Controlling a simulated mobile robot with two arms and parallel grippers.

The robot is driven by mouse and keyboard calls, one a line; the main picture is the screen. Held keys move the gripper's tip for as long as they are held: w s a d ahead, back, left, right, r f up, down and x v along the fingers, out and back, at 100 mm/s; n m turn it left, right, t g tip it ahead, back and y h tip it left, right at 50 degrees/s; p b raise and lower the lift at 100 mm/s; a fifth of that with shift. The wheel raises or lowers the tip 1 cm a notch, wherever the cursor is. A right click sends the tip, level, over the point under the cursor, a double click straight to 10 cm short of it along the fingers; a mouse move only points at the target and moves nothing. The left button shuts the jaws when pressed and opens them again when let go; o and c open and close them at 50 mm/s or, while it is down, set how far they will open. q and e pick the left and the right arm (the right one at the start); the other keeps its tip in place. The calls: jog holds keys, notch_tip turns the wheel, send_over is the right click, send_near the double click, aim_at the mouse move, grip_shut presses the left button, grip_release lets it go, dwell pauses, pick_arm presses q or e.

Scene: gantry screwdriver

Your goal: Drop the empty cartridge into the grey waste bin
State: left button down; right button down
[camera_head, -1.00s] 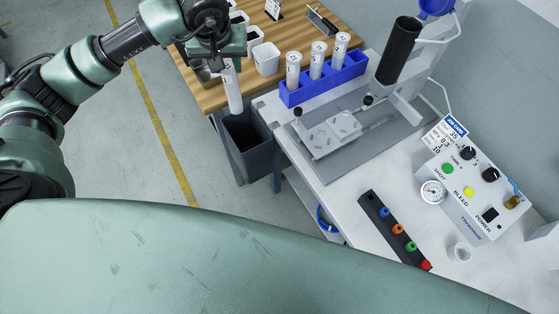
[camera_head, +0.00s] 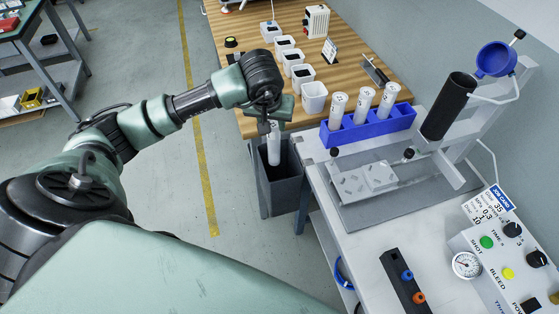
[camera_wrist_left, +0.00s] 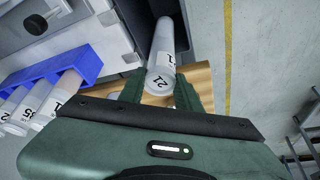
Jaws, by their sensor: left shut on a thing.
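My left gripper (camera_head: 271,117) is shut on a white cartridge (camera_head: 274,148) and holds it upright, hanging down. In the head view the cartridge's lower end overlaps the dark opening of the grey waste bin (camera_head: 282,194); its exact height relative to the rim is hard to tell. In the left wrist view the cartridge (camera_wrist_left: 163,62) sits between the fingers (camera_wrist_left: 160,94), with a label reading 21 on its near end. The bin stands on the floor between the wooden table and the white bench. My right gripper is not in view.
A blue rack (camera_head: 345,131) with three white cartridges stands on the white bench (camera_head: 327,191). White cups (camera_head: 314,97) line the wooden table (camera_head: 246,126) behind the gripper. A dispensing stand with a black cylinder (camera_head: 447,107) is at the right. Floor left of the bin is clear.

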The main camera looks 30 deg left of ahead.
pick_arm(q)
jog(key=c, duration=0.9)
grip_release()
jog(key=v, duration=0.7)
jog(key=shift+s+r+b, duration=0.2)
jog(key=shift+r+b, duration=0.1)
jog(key=shift+b, duration=0.05)
jog(key=shift+d, duration=0.1)
